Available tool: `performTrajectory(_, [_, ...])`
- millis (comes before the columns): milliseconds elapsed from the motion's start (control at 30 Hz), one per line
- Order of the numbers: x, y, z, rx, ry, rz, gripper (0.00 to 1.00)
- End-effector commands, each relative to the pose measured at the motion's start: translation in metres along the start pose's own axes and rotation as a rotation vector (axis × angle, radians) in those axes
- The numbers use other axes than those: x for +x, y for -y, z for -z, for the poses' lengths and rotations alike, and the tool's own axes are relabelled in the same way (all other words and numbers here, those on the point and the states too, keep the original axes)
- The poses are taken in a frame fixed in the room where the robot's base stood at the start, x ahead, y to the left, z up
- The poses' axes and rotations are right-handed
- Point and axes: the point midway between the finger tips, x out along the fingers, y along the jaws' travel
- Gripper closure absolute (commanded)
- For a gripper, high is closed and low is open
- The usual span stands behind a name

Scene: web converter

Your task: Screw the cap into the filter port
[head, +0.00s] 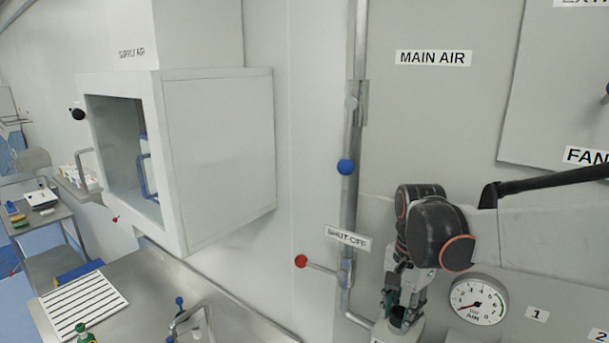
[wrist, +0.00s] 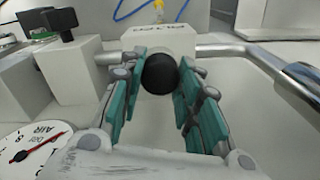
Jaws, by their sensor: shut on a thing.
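In the wrist view the black round cap (wrist: 160,74) sits between the tips of my gripper's two teal-padded fingers (wrist: 158,85). My gripper is shut on it. Directly behind the cap is the pale filter block (wrist: 130,42), with an upside-down label on top. The cap lines up with the block's near face and hides the port. I cannot tell whether its thread is engaged. In the head view my gripper (head: 402,303) points down below the dark wrist joint at the lower right, and its fingers largely hide the block.
A metal pipe (wrist: 240,50) runs right from the block. Left are a box with a black knob (wrist: 60,22) and a pressure gauge (wrist: 30,145); the gauge also shows in the head view (head: 478,300). The red-knobbed shut-off lever (head: 302,261) is left of my gripper.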

Motion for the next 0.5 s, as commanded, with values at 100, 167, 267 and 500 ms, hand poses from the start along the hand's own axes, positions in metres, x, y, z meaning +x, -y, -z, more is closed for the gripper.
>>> performTrajectory(100, [0.0000,0.0001,-0.0002,-0.002,0.000,0.000,1.00])
performTrajectory(167, [0.0000,0.0001,-0.0002,0.003,0.000,0.000,1.00])
performTrajectory(267, [0.0004,0.0001,-0.0002,0.062,0.000,0.000,1.00])
performTrajectory(500, [0.0005,0.0001,-0.0002,0.307,0.000,0.000,1.00])
